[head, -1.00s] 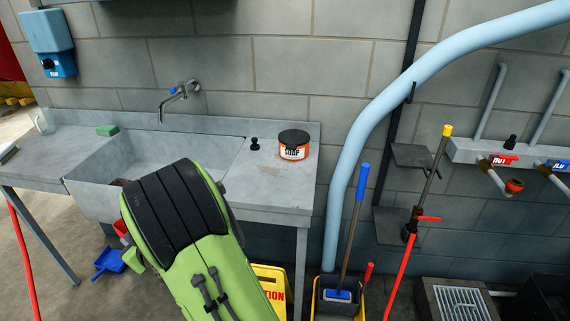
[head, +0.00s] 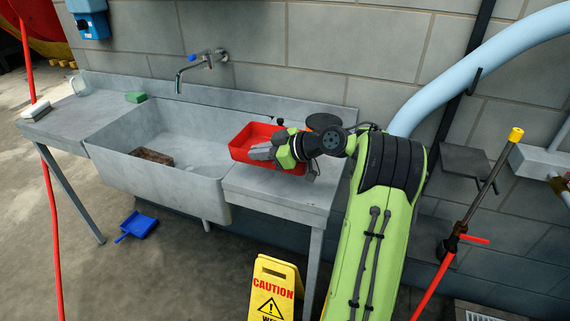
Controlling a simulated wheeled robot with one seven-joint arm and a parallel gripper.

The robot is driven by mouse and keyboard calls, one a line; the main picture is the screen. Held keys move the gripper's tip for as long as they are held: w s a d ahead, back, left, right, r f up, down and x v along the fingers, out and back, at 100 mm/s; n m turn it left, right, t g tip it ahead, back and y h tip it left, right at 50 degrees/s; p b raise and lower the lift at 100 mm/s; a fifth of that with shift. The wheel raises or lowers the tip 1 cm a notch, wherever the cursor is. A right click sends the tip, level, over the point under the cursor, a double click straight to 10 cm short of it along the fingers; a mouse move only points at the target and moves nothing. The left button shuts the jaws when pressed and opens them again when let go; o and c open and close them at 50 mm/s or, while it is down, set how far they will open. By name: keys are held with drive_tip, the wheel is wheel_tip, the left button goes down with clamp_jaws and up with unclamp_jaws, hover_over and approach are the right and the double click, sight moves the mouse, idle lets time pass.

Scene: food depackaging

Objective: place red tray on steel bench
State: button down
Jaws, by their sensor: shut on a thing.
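The red tray (head: 243,139) is a shallow open box over the right end of the steel bench (head: 278,195), just right of the sink basin. My gripper (head: 262,153) is shut on the tray at its near right side. I cannot tell whether the tray's underside touches the bench top. My arm comes in from the right and hides part of the tray's right end and of the bench behind it.
The sink (head: 190,130) holds a brown block (head: 152,157). The soap tub (head: 323,122) stands behind my wrist, mostly hidden. A yellow caution sign (head: 272,290) stands on the floor in front. Bare bench shows before the tray.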

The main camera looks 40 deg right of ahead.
wheel_tip(320, 180, down, 8)
drive_tip(key=shift+r+b, duration=0.1)
drive_tip(key=shift+b, duration=0.8)
drive_tip(key=c, duration=1.3)
unclamp_jaws()
drive_tip(key=shift+o, duration=0.2)
